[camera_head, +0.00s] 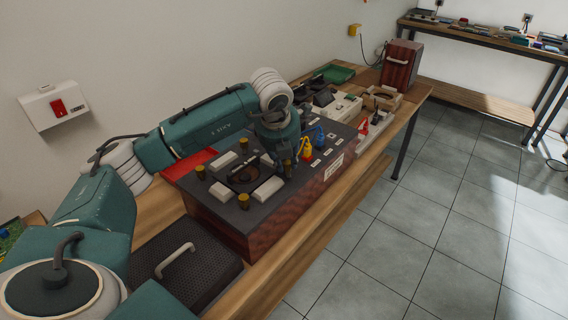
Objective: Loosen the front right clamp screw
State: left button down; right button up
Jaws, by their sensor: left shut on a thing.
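A dark-topped box with reddish wood sides (215,213) stands on the wooden bench. The fingertips are small and partly hidden by the wrist. My right gripper is not in view.
Yellow and blue plugs with cables (307,152) stand close to the right of my left gripper. A black perforated panel with a handle (190,265) lies at the near left. Pale devices (341,106) and a wooden cabinet (401,66) stand farther along the bench. The tiled floor (430,220) is clear.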

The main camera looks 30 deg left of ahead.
pick_arm(q)
jog(key=shift+w+d+r+n+y+b, duration=0.1)
jog(key=shift+w+r+n+y+b, duration=0.15)
jog(key=shift+n, duration=0.55)
jog(key=shift+w+d+r+n+y+b, duration=0.15)
jog(key=shift+n+y+b, duration=0.1)
jog(key=shift+n, duration=0.55)
jog(key=shift+a, duration=0.15)
jog(key=c, duration=1.6)
grip_release()
jog(key=shift+o, duration=0.2)
jog(key=shift+f, duration=0.2)
jog(key=v, duration=1.2)
jog(key=shift+w, duration=0.2)
jog(key=shift+d, duration=0.3)
